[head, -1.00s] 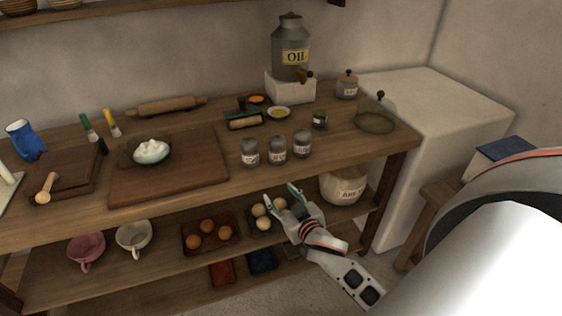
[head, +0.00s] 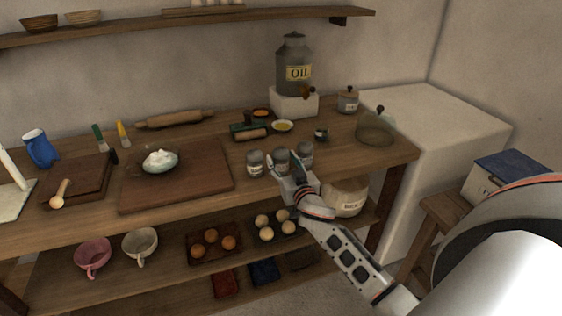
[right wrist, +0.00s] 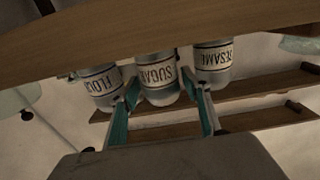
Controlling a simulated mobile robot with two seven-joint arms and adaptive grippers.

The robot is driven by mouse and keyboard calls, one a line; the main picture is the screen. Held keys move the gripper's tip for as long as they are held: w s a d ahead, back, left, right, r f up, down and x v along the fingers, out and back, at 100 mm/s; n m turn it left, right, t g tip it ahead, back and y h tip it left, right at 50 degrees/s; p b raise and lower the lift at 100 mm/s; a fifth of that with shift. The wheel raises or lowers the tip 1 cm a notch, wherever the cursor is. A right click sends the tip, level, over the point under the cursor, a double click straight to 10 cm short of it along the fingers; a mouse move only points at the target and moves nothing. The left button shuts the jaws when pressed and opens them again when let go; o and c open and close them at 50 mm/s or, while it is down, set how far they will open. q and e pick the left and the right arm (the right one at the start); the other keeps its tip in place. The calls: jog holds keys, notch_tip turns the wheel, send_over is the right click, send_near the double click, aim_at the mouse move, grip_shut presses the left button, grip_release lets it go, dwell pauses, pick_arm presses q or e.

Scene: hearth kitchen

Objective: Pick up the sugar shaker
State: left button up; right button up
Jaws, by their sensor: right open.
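The sugar shaker (head: 281,157) is the middle one of three grey shakers standing near the front edge of the wooden table. Its SUGAR label (right wrist: 158,74) reads upside down in the right wrist view. My right gripper (head: 288,168) is at the table's front edge, just in front of it and partly covering it. In the right wrist view the open teal fingers (right wrist: 168,90) lie on either side of the shaker's near part, with nothing clearly gripped. My left gripper is not in view.
The flour shaker (right wrist: 101,86) and sesame shaker (right wrist: 213,62) stand close on either side. Behind are a small jar (head: 321,134) and an oil can (head: 294,65). A cutting board (head: 200,185) is to the left.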

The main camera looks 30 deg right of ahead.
jog(key=shift+x, duration=0.8)
jog(key=c, duration=1)
